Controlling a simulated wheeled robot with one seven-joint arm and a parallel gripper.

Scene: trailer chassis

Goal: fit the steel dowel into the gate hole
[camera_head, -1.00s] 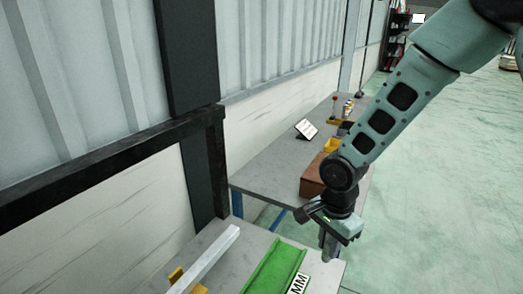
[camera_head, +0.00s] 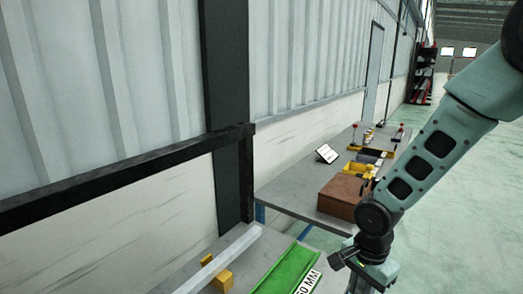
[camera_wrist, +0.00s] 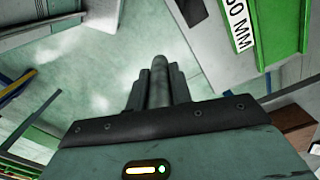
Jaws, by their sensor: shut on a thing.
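My gripper (camera_head: 368,274) hangs at the bottom edge of the head view, beside the near bench, with its fingertips cut off by the frame. In the wrist view my gripper (camera_wrist: 157,88) is shut on a grey round rod, the steel dowel (camera_wrist: 159,72), which sticks out between the two fingers. The dowel's far end is over open green floor in that view. I cannot make out the gate hole in either view.
The near bench (camera_head: 205,262) bears a green channel (camera_head: 288,272) with a "MM" label, a pale bar (camera_head: 222,256) and yellow blocks (camera_head: 222,280). A far bench (camera_head: 290,191) holds a brown box (camera_head: 343,197) and yellow bins. A black rail (camera_head: 120,155) runs along the wall. Floor is free at right.

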